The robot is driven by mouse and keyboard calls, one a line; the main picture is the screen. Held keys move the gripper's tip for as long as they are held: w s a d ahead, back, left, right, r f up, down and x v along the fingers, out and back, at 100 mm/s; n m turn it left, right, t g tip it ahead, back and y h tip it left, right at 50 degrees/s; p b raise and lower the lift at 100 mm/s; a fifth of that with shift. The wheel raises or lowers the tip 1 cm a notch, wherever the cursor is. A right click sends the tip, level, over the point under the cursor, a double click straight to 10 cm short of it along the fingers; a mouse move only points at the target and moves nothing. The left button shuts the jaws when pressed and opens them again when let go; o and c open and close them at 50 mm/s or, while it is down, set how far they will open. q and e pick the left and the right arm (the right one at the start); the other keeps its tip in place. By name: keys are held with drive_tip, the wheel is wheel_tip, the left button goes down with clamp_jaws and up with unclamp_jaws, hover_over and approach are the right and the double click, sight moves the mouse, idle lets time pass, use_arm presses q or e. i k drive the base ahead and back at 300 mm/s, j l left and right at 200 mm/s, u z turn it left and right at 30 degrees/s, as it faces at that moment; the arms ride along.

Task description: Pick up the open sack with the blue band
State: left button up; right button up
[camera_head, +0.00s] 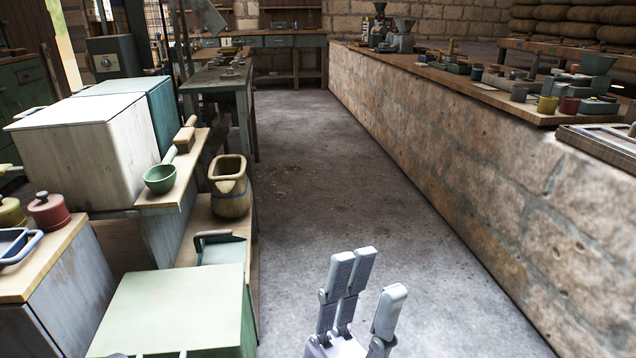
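A tan, open-mouthed sack (230,187) with a darker, bluish band low around it stands upright on a low wooden shelf, left of centre. Its mouth faces up and looks empty from here.
A green ladle-like cup (160,179) and a brush (185,134) lie on the shelf above, left of the sack. A pale green box top (175,312) stands in front. The floor aisle (310,170) is clear. A long stone counter (480,160) runs along the right.

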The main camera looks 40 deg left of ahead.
sight(231, 197)
drive_tip(key=i+l, duration=0.2)
drive_tip(key=i, duration=0.25)
drive_tip(key=i+l, duration=0.2)
drive_tip(key=i, duration=0.25)
drive_tip(key=i+j+u, duration=0.1)
drive_tip(key=i+u, duration=1.1)
drive_tip(key=i+j+u, duration=0.1)
drive_tip(key=i+u, duration=0.2)
drive_tip(key=u, duration=0.15)
drive_tip(key=i+u, duration=0.3)
drive_tip(key=u, duration=0.2)
drive_tip(key=i+l+u, duration=0.15)
drive_tip(key=u, duration=0.3)
drive_tip(key=i+l+u, duration=0.3)
drive_tip(key=u, duration=0.2)
drive_tip(key=i+l+u, duration=0.25)
drive_tip(key=u, duration=0.2)
drive_tip(key=i+l+u, duration=0.3)
drive_tip(key=l+u, duration=0.15)
